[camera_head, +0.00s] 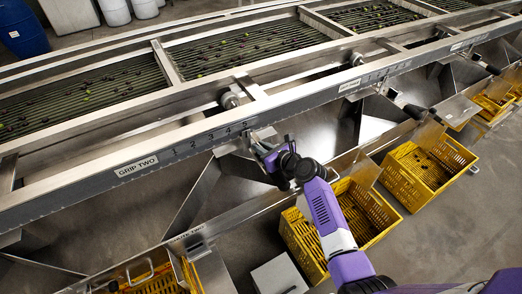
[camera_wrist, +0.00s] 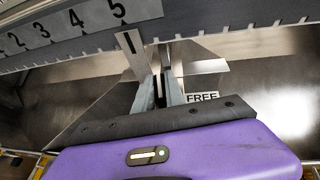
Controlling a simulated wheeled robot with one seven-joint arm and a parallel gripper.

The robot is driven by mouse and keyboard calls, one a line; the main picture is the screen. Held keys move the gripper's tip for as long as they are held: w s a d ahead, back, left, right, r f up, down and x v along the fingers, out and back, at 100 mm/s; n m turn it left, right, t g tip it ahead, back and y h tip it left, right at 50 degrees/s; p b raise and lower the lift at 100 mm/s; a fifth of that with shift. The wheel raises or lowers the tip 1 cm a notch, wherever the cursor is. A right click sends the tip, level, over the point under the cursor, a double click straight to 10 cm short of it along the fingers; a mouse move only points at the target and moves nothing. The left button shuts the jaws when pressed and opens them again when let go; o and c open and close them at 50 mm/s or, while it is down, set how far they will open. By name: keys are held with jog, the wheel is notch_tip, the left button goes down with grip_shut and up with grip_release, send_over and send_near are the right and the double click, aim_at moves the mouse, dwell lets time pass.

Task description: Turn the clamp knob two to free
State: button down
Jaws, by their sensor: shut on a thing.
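My gripper (camera_head: 262,147) reaches up to the lower side of the grey rail, just right of the number 5 on the scale beside the GRIP TWO label (camera_head: 136,166). In the wrist view my gripper's fingers (camera_wrist: 160,88) are close together, shut on a narrow thing that appears to be the clamp knob; the fingers hide most of it. A FREE label (camera_wrist: 202,97) shows just right of the fingers. A pale pointer plate with a black line (camera_wrist: 130,50) hangs below the 5, left of the fingers. The knob's turn angle cannot be told.
The numbered rail (camera_wrist: 60,35) runs across above my fingers. Sloping metal chute plates (camera_head: 195,195) lie below it. Yellow crates (camera_head: 298,240) stand under the machine, near my arm. Roller beds with small dark fruit (camera_head: 250,48) lie behind the rail.

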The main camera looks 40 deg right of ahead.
jog(key=shift+d+f+n+y+b, duration=0.15)
jog(key=shift+f+n+y+b, duration=0.05)
jog(key=shift+n+y+b, duration=0.6)
jog(key=n+y+b, duration=0.1)
jog(key=n+y, duration=0.1)
jog(key=y, duration=0.1)
jog(key=shift+r+n, duration=0.2)
jog(key=shift+n, duration=0.2)
jog(key=n+g+y+b, duration=0.1)
jog(key=n+y, duration=0.1)
jog(key=n+g+y+b, duration=0.1)
jog(key=n+y+b, duration=0.1)
jog(key=y, duration=0.1)
jog(key=shift+f+n+g, duration=0.15)
jog(key=shift+n+g, duration=0.15)
jog(key=n+g+y+b, duration=0.3)
jog(key=n+b, duration=0.1)
jog(key=b, duration=0.2)
jog(key=shift+f+g, duration=0.15)
jog(key=shift+g, duration=0.15)
jog(key=n+g+y+b, duration=0.1)
jog(key=b, duration=0.2)
jog(key=shift+n+g, duration=0.4)
jog(key=shift+r+b, duration=0.2)
jog(key=shift+b, duration=0.15)
jog(key=c, duration=1.4)
grip_release()
jog(key=shift+r, duration=0.1)
